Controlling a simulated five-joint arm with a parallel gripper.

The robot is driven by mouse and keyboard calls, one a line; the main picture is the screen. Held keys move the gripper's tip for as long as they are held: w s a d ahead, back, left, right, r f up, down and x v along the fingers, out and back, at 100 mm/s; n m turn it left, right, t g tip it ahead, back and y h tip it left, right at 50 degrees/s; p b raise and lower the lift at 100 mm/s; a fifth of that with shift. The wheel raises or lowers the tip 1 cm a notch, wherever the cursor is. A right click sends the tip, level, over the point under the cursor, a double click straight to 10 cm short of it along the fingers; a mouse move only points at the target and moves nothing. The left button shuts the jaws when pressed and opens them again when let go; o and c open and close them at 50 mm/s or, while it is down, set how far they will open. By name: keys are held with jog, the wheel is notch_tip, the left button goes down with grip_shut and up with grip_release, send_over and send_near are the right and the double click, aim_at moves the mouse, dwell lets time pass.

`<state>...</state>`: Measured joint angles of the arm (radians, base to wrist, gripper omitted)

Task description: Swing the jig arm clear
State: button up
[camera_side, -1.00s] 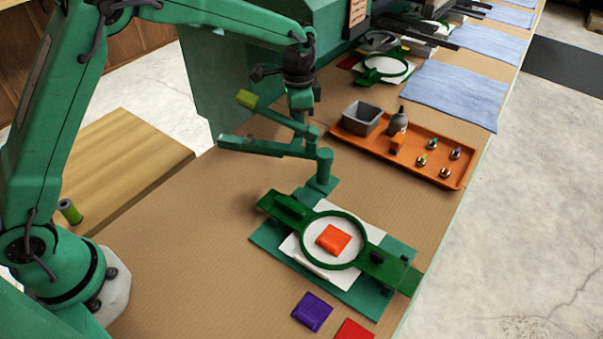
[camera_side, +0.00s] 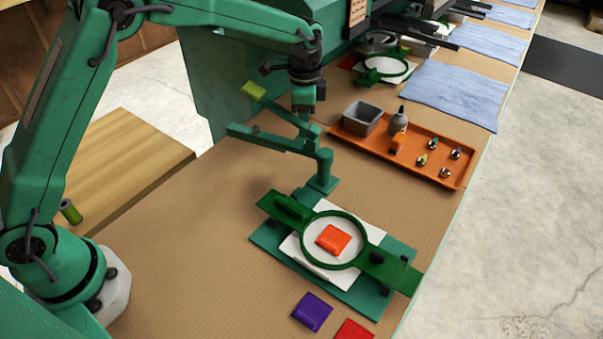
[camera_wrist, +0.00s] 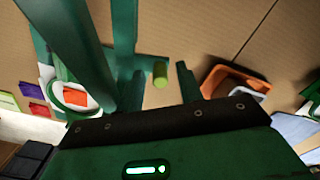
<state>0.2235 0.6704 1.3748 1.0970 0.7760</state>
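The green jig arm (camera_side: 265,139) reaches left from its upright post, beside the hoop jig. A second green bar (camera_side: 286,111) above it ends in a yellow-green handle (camera_side: 253,91). My gripper (camera_side: 303,104) points down behind these bars, close to the upper one; its fingertips are partly hidden in the side view. In the wrist view my fingers (camera_wrist: 158,88) stand apart, with the handle (camera_wrist: 160,74) showing in the gap between them. I cannot tell whether either finger touches the jig arm. A green hoop (camera_side: 364,241) holds white cloth with an orange patch (camera_side: 333,239).
An orange tray (camera_side: 408,169) with a grey bin (camera_side: 363,118), a bottle and small bobbins lies to the right. Purple (camera_side: 312,312) and red (camera_side: 354,330) patches lie in front. A green machine stands behind. The board left of the hoop is clear.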

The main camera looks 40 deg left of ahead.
jog(key=shift+r, duration=2.95)
jog(key=shift+s+a+r, duration=0.3)
jog(key=shift+r, duration=0.35)
jog(key=s+a+r+n+t, duration=0.1)
jog(key=s+a+r+n, duration=0.3)
jog(key=s, duration=0.3)
jog(key=s+a+r+n+t, duration=0.2)
jog(key=s+a+r, duration=0.1)
jog(key=s+r, duration=0.35)
jog(key=s+a+f+n+t, duration=0.1)
jog(key=s+a+n, duration=0.1)
jog(key=s, duration=0.6)
jog(key=s+a+f+n+t, duration=0.1)
jog(key=s+a+f+n, duration=0.1)
jog(key=s, duration=0.7)
jog(key=shift+a+f+n+t, duration=0.3)
jog(key=shift+n, duration=0.4)
